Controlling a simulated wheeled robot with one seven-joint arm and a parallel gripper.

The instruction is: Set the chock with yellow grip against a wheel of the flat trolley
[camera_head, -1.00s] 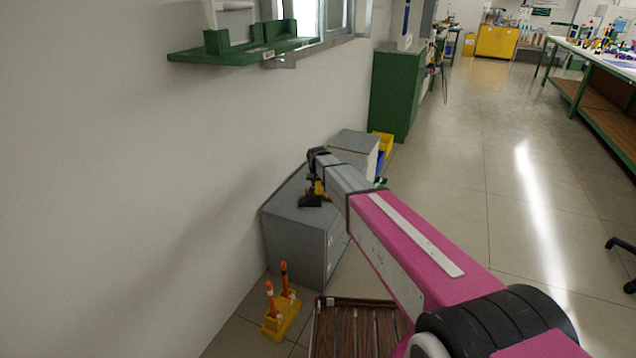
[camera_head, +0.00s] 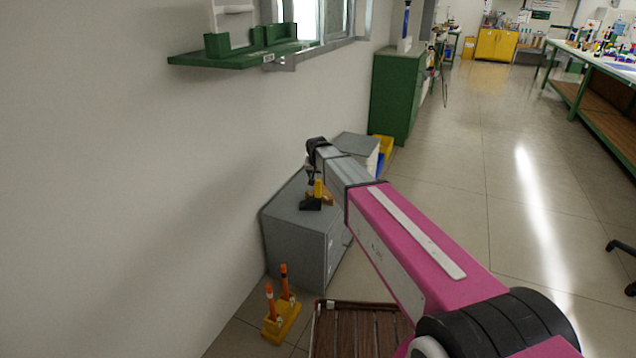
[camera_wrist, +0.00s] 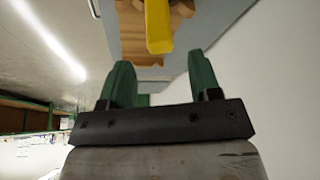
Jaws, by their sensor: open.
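My gripper (camera_head: 312,177) is just above and beside the grip in the head view. In the wrist view its two green fingers (camera_wrist: 162,80) are apart and empty, with the grip beyond their tips. The flat trolley (camera_head: 362,330) with brown slats is on the floor at the bottom; its wheels are not visible.
A green shelf (camera_head: 235,59) juts from the wall.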

